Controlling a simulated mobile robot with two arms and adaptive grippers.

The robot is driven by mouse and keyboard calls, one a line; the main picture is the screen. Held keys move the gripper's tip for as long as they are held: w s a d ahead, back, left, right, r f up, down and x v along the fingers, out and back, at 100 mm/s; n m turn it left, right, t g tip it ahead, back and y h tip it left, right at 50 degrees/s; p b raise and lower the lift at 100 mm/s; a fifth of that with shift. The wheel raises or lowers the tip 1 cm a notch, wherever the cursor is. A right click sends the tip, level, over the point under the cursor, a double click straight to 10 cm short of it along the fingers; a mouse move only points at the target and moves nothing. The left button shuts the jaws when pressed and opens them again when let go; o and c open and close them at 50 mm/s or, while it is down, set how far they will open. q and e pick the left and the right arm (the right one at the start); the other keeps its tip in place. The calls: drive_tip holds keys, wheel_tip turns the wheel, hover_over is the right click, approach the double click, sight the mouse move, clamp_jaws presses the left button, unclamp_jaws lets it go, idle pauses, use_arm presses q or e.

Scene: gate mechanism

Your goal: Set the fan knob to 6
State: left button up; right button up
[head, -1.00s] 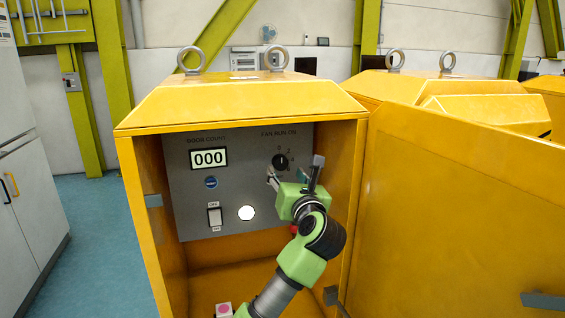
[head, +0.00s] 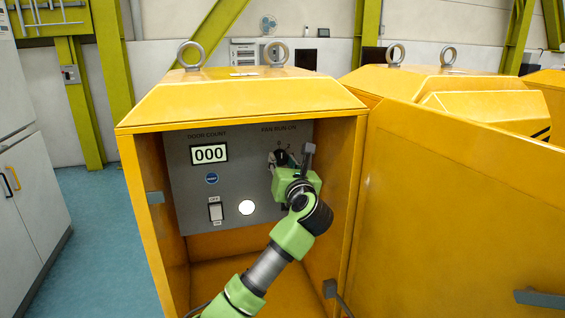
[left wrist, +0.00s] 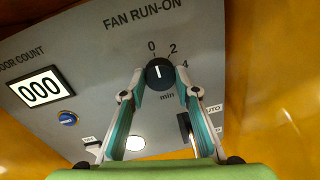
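The fan knob (left wrist: 159,74) is a round black dial with a white pointer mark, under the label FAN RUN-ON on the grey panel (left wrist: 85,35). Its pointer stands about upright, near the 0; the 2 and 4 show to its right, and a 6 is not visible. In the head view the knob (head: 282,157) is partly covered by my left gripper (head: 283,163). In the left wrist view my left gripper (left wrist: 160,83) has its fingers apart, with the tips on either side of the knob. I cannot tell whether they touch it. My right gripper is not in view.
The panel sits inside a yellow cabinet (head: 240,117) with its door (head: 455,215) swung open to the right. The panel carries a counter display (head: 209,154) reading 000, a blue button (head: 211,178), a rocker switch (head: 215,212) and a white round lamp (head: 246,208).

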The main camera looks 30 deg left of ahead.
use_arm(q)
drive_tip(key=shift+r+m+p, duration=0.15)
drive_tip(key=shift+m+p, duration=0.35)
drive_tip(key=shift+p, duration=0.35)
drive_tip(key=m+p, duration=0.9)
drive_tip(key=p, duration=0.4)
drive_tip(key=shift+r+g, duration=0.15)
drive_tip(key=shift+g, duration=0.25)
drive_tip(key=shift+m+p, duration=0.4)
drive_tip(key=shift+p, duration=0.1)
drive_tip(key=m, duration=0.2)
drive_tip(key=shift+d+f+m+p, duration=0.1)
drive_tip(key=shift+f+m+p, duration=0.1)
drive_tip(key=shift+m+p, duration=0.15)
drive_tip(key=m, duration=0.4)
drive_tip(key=shift+w+g, duration=0.1)
drive_tip(key=shift+g, duration=0.3)
drive_tip(key=m, duration=0.4)
drive_tip(key=shift+f+y, duration=0.1)
drive_tip(key=shift+y, duration=0.2)
drive_tip(key=shift+m, duration=2.05)
